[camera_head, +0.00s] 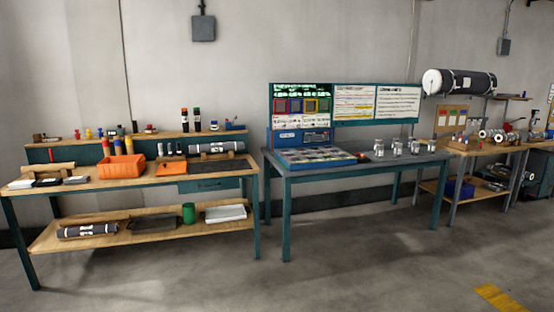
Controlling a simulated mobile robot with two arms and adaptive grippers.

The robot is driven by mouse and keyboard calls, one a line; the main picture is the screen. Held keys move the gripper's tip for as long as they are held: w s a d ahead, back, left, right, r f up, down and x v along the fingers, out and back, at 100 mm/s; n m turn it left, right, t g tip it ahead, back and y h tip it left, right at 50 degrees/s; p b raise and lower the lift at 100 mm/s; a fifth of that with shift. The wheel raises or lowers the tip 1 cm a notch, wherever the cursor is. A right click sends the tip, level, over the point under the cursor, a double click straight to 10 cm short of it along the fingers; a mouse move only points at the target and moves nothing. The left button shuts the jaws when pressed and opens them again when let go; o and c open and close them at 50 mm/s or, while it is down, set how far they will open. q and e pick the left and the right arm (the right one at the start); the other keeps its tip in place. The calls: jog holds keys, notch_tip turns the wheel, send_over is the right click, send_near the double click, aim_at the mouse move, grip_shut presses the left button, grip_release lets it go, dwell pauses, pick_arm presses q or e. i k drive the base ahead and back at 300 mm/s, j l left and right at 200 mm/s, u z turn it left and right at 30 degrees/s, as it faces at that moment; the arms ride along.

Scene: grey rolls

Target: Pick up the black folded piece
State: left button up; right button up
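Small flat pieces lie at the left end of the left workbench top. One looks black, like a black folded piece (48,182), and lies between a white piece (21,184) and a grey-white piece (76,180). They are too small to tell for sure which are folded. A flat dark sheet or mat (222,167) also lies on the right part of this bench top. Neither of my grippers is in view.
The left workbench (140,183) also holds an orange bin (122,168). Its lower shelf carries a dark roll (88,231), a green cup (189,213) and a white tray (225,213). A teal table (350,166) stands to its right. The floor (300,285) in front is clear.

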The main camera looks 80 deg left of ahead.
aim_at(54, 181)
jog(key=u, duration=4.25)
